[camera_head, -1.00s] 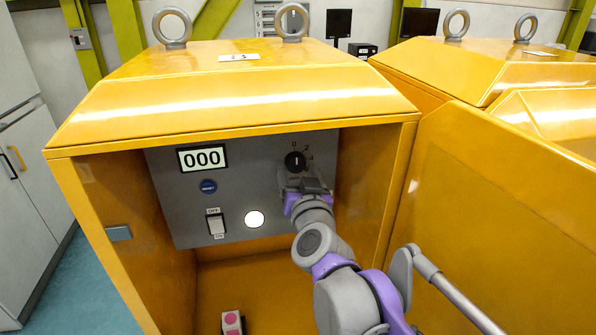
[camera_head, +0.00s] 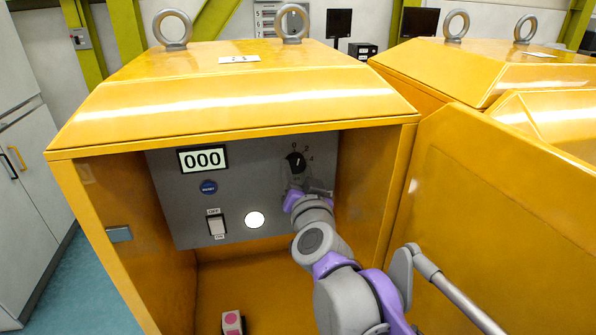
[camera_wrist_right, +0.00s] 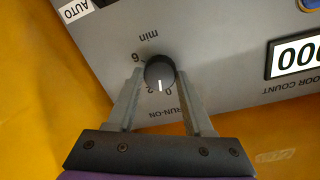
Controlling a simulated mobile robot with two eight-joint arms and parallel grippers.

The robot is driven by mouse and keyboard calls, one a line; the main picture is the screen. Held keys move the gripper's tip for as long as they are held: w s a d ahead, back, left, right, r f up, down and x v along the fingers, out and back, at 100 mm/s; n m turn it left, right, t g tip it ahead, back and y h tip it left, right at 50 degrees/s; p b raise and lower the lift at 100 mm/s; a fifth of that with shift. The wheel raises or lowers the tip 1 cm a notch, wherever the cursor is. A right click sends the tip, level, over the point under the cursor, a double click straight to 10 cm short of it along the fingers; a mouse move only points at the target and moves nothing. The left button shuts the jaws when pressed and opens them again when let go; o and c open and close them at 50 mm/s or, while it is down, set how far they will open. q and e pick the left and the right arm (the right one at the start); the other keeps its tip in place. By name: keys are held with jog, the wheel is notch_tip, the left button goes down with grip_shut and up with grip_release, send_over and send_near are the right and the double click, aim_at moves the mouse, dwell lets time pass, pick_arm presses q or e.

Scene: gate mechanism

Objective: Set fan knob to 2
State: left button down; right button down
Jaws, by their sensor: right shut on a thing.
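The fan knob (camera_head: 296,163) is a round black dial with a white pointer line, on the grey panel inside the yellow housing. A scale with 0, 2 and 4 is printed around it. In the right wrist view the knob (camera_wrist_right: 160,71) shows between my fingers, with 0, 2, 6, "min" and "RUN-ON" near it. This view is about upside down, and the pointer lies between 0 and 2. My right gripper (camera_head: 298,182) reaches the knob from below and is shut on it; it also shows in the wrist view (camera_wrist_right: 160,82). My left gripper is not in view.
The panel also carries a counter display (camera_head: 203,158) reading 000, a blue button (camera_head: 208,187), an OFF/ON rocker switch (camera_head: 216,224) and a lit white lamp (camera_head: 254,219). The housing's side walls and roof edge enclose my right arm. A box with pink buttons (camera_head: 232,323) lies below.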

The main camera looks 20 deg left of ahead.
jog(key=m+p, duration=0.1)
jog(key=m, duration=0.5)
jog(key=shift+r+g, duration=0.1)
jog(key=shift+g, duration=0.2)
dwell(0.4)
jog(key=shift+c, duration=1.4)
grip_release()
jog(key=b+v, duration=0.1)
jog(key=v, duration=1)
